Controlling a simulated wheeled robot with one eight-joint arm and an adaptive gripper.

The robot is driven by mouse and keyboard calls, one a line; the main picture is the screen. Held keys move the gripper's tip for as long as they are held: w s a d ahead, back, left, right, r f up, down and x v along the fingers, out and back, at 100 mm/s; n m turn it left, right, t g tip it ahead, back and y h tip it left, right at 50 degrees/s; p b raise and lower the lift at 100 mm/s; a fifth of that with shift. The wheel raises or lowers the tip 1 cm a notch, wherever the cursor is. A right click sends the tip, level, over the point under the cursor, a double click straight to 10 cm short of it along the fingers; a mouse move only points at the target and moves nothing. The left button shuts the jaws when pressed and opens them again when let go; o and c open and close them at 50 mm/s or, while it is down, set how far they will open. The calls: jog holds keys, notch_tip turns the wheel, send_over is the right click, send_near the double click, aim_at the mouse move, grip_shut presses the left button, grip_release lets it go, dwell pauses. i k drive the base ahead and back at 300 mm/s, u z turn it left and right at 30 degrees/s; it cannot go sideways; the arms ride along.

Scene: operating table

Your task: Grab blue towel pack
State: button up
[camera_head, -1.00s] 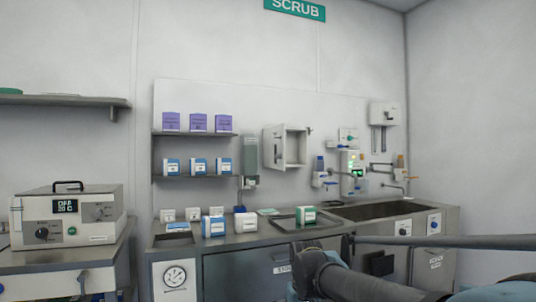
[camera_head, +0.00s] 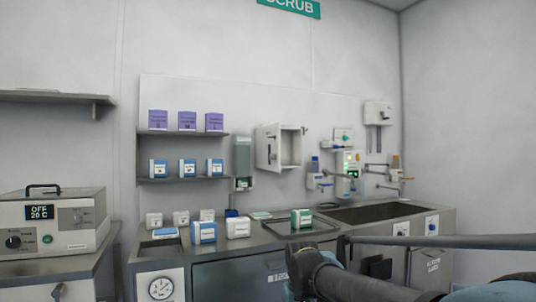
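Several blue-and-white packs are in the head view; labels are too small to read, so I cannot tell which is the towel pack. A larger blue-and-white pack (camera_head: 204,232) stands on the counter, left of centre. Three smaller blue-and-white packs stand on the lower wall shelf: left (camera_head: 158,169), middle (camera_head: 187,168) and right (camera_head: 215,168). A flat blue-topped pack (camera_head: 165,233) lies at the counter's left end. The dark end of my arm, with my gripper (camera_head: 305,258), shows low in front of the counter, apart from these packs. Its fingers are not clear.
The steel counter (camera_head: 262,240) holds a white pack (camera_head: 238,228), small white boxes at the back, and a tray (camera_head: 324,227) with a green-and-white pack (camera_head: 301,218). Purple boxes (camera_head: 187,121) fill the upper shelf. A sink (camera_head: 370,212) is right; a heater-like device (camera_head: 52,228) is left.

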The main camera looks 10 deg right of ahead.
aim_at(203, 231)
jog(key=z, duration=1.2)
jog(key=k, duration=1)
jog(key=u, duration=0.7)
jog(key=i, duration=1)
jog(key=z, duration=0.05)
